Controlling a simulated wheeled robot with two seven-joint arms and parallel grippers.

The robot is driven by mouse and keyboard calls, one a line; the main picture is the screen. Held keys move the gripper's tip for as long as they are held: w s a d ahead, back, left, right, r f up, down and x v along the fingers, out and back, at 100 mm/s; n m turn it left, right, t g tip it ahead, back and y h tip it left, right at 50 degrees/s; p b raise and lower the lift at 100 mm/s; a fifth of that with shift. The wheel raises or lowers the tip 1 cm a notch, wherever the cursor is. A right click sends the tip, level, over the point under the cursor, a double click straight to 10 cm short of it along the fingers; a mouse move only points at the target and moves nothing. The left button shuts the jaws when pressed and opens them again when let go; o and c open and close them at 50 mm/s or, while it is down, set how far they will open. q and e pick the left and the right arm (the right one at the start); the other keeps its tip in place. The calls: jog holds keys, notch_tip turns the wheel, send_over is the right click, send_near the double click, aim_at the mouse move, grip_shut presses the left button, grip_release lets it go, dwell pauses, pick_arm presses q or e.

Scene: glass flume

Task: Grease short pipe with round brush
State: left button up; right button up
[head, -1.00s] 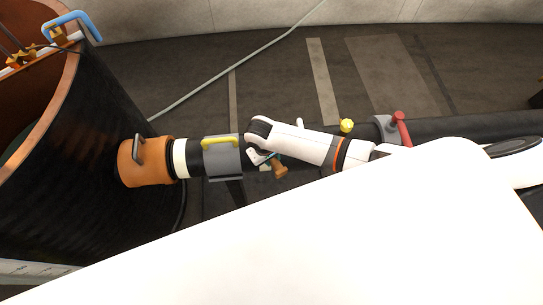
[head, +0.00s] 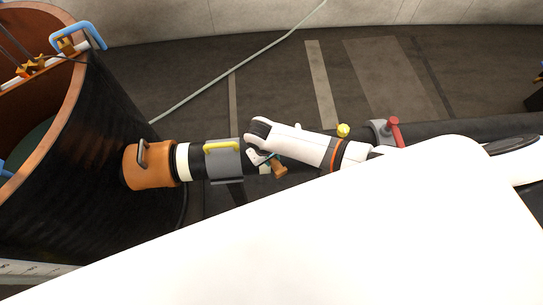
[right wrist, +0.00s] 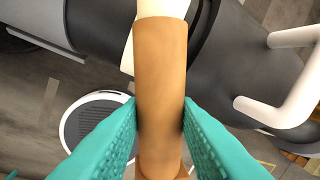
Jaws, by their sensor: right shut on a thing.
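A dark pipe with a cream band (head: 182,162) runs right from an orange collar (head: 150,166) on the big tank. A grey clamp with a yellow handle (head: 222,162) sits around it. My right gripper (head: 266,160) is at the pipe just right of this clamp. In the right wrist view its teal fingers (right wrist: 160,125) are shut on the brown handle of the brush (right wrist: 160,75). The handle's end also shows below the gripper in the head view (head: 279,170). A pale part beyond the handle lies against a dark pipe; bristles are hidden. My left gripper is out of view.
The large dark tank (head: 110,120) with a copper rim fills the left. Further right are a yellow knob (head: 343,130) and a grey clamp with a red handle (head: 395,130). A thin hose (head: 220,68) crosses the floor behind. My white body covers the lower right.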

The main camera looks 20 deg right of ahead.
jog(key=shift+r+p, duration=1.95)
jog(key=shift+r, duration=0.55)
